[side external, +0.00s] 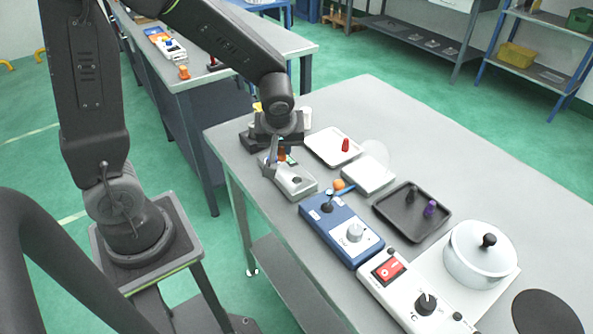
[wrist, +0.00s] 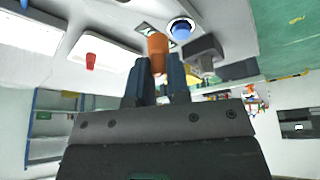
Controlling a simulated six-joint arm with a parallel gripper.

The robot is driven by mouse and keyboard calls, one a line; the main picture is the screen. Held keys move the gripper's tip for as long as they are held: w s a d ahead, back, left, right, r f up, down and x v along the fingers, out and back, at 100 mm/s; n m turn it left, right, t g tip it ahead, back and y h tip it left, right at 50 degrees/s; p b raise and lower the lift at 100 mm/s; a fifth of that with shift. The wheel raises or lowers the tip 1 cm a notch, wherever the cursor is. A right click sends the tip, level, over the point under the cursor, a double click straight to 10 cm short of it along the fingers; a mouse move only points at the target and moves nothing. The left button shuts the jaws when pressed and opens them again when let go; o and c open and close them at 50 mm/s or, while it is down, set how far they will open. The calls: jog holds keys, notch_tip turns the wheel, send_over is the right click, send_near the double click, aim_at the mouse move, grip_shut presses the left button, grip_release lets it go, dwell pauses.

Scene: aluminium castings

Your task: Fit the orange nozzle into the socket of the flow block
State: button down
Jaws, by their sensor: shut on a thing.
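My gripper (wrist: 158,75) is shut on the orange nozzle (wrist: 157,45), which sticks out beyond the two dark fingertips in the wrist view. In the side view the nozzle (side external: 282,154) is small and brownish orange, below my gripper (side external: 281,146). A pale grey metal casting (side external: 302,189), which I take to be the flow block, lies just below and to the right of the gripper, with a dark round spot on top. The nozzle appears above or beside its far end. I cannot tell whether they touch, and I cannot make out the socket.
A white tray (side external: 318,142) with a red peg (side external: 345,145) and a white box (side external: 368,177) lie to the right. A blue control box (side external: 338,236), a black tray (side external: 396,225), a white pot (side external: 476,262) and a switch panel (side external: 405,300) stand nearer.

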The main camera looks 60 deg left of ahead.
jog(key=d, duration=0.1)
jog(key=w+d+f, duration=0.1)
jog(key=d+f, duration=0.1)
jog(key=shift+w, duration=0.4)
jog(key=shift+d+f, duration=0.15)
jog(key=shift+f, duration=1.95)
jog(key=shift+f, duration=0.15)
jog(key=c, duration=1.1)
grip_release()
